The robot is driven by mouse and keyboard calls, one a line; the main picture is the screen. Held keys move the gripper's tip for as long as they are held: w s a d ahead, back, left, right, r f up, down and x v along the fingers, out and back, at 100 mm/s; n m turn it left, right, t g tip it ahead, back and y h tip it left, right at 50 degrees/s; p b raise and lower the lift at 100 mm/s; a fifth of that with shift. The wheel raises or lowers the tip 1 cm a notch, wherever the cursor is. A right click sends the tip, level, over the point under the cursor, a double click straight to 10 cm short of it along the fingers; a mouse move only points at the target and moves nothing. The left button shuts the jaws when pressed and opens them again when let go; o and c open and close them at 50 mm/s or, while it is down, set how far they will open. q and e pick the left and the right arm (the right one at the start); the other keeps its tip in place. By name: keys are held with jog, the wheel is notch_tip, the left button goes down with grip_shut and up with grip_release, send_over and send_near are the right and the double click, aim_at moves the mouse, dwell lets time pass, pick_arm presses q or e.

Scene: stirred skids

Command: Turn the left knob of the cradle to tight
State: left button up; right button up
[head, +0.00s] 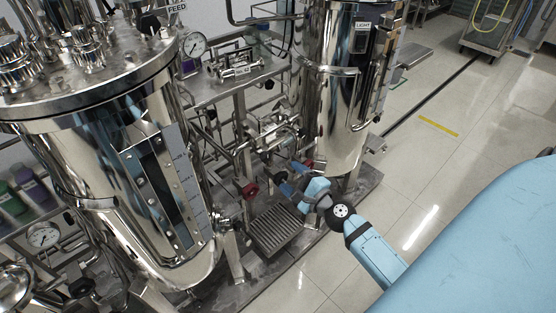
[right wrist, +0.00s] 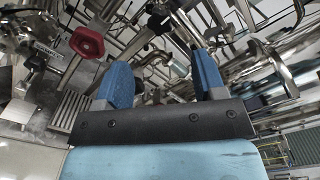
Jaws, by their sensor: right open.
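A red knob (head: 249,190) sits low on the metal pipe frame (head: 268,130) between the two steel tanks. A second red part (head: 307,164) shows to its right, partly behind my gripper. In the right wrist view one red knob (right wrist: 87,42) shows at upper left, outside and left of my fingers; I cannot tell its setting. My right gripper (head: 284,181) is right of the left red knob and apart from it. In the right wrist view the right gripper (right wrist: 163,65) has its two blue fingers wide apart, with nothing held between them. My left gripper is not in view.
A large steel tank (head: 110,150) stands at left and another tank (head: 335,100) behind. Pipes and valves crowd the space around the gripper. A slotted grate (head: 273,229) lies below it on the skid base. Tiled floor (head: 440,160) is clear at right.

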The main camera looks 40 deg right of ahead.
jog(key=shift+s+d+b, duration=0.15)
jog(key=shift+s+b, duration=0.25)
jog(key=shift+s, duration=1.2)
